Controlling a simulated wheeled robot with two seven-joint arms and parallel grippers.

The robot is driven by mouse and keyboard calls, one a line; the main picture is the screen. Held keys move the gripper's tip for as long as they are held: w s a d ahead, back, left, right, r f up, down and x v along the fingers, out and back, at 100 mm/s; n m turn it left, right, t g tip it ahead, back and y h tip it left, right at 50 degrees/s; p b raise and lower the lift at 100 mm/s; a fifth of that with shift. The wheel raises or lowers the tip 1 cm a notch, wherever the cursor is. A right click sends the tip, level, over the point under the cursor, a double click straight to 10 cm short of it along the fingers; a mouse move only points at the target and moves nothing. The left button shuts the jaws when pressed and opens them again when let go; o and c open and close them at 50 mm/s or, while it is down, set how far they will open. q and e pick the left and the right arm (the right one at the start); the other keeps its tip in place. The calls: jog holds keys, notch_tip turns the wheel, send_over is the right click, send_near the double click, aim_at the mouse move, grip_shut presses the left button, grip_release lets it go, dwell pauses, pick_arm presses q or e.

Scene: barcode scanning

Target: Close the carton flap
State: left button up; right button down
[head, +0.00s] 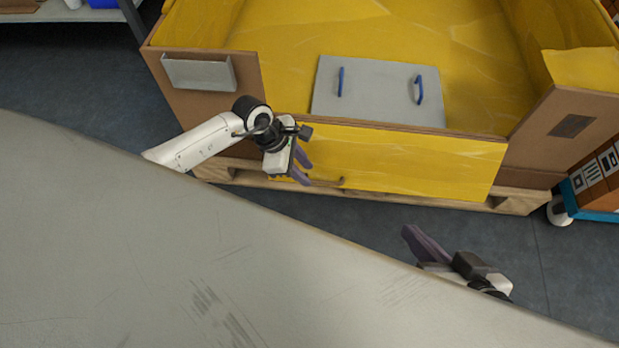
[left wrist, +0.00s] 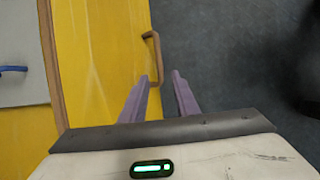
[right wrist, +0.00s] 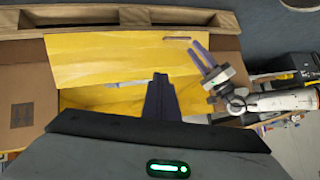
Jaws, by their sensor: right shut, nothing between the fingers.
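The carton (head: 205,105) is a large brown box with a yellow inside. Its yellow flap (head: 420,165) hangs down outside the front edge and shows in the left wrist view (left wrist: 100,60) and right wrist view (right wrist: 110,62). A small brown handle (head: 341,181) sits near the flap's lower edge; it also shows in the left wrist view (left wrist: 152,50). My left gripper (head: 306,168) is open and empty at the flap's left part, with the handle just beyond its fingertips (left wrist: 160,78). My right gripper (head: 408,231) is shut and empty, apart from the flap; its fingers show together (right wrist: 160,80).
A grey panel (head: 380,92) with two blue handles lies inside the carton. A wooden pallet (head: 515,201) is under it. A grey surface (head: 150,250) fills the lower left. A blue cart with boxes (head: 603,197) stands at right. Dark floor (head: 385,211) lies before the flap.

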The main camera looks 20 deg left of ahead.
aim_at(314, 181)
pick_arm(q)
jog(key=b+x, duration=0.1)
jog(key=x, duration=0.1)
jog(key=shift+d+f, duration=0.15)
jog(key=shift+f, duration=0.25)
jog(key=shift+w+d+f, duration=0.15)
jog(key=shift+f, duration=0.2)
pick_arm(e)
jog(key=shift+a+r+t+y, duration=0.15)
jog(key=shift+a+r+y, duration=0.1)
jog(key=shift+r, duration=0.3)
jog(key=shift+a+r+t+y, duration=0.15)
jog(key=shift+a+r+y, duration=0.1)
jog(key=shift+r, duration=0.3)
pick_arm(q)
grip_shut()
pick_arm(e)
jog(key=shift+f, duration=0.1)
